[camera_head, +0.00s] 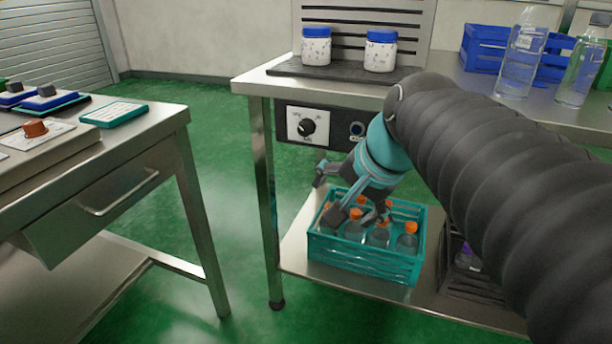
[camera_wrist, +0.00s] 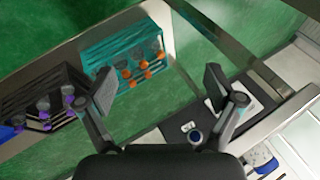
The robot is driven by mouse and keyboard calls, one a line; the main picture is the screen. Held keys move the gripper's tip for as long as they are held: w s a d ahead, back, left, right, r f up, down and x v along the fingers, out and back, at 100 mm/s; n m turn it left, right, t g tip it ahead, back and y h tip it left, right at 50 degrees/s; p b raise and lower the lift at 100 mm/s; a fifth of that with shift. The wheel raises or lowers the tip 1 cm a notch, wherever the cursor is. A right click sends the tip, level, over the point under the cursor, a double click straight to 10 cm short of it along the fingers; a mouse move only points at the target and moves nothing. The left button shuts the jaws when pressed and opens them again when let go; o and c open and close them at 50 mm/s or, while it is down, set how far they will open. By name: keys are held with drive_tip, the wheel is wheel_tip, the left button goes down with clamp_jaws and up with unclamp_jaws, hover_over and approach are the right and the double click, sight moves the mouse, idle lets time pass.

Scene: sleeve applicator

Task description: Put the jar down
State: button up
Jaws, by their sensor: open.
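Two white jars with blue lids stand upright on the dark mat of the steel bench, a left jar (camera_head: 316,50) and a right jar (camera_head: 380,53). Both are apart from my gripper. My gripper (camera_head: 335,195) is open and empty, below the bench top, in front of the control panel and above the teal crate. In the wrist view its two fingers (camera_wrist: 160,85) are spread wide with nothing between them. Part of a jar (camera_wrist: 264,160) shows at the lower right of that view.
The teal crate (camera_head: 365,265) of orange-capped bottles stands on the lower shelf, a black crate (camera_wrist: 45,100) beside it. The panel has a black knob (camera_head: 308,127). Clear bottles (camera_head: 522,55) and a blue crate (camera_head: 484,48) stand on the bench at right. A second table (camera_head: 165,118) is left.

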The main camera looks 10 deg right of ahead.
drive_tip(key=s+a+f+n+h, duration=0.1)
drive_tip(key=s+f+n, duration=0.8)
drive_tip(key=f, duration=0.1)
drive_tip(key=shift+a+f+g+h, duration=0.15)
drive_tip(key=shift+f+g+h, duration=0.1)
drive_tip(key=shift+g+h, duration=0.05)
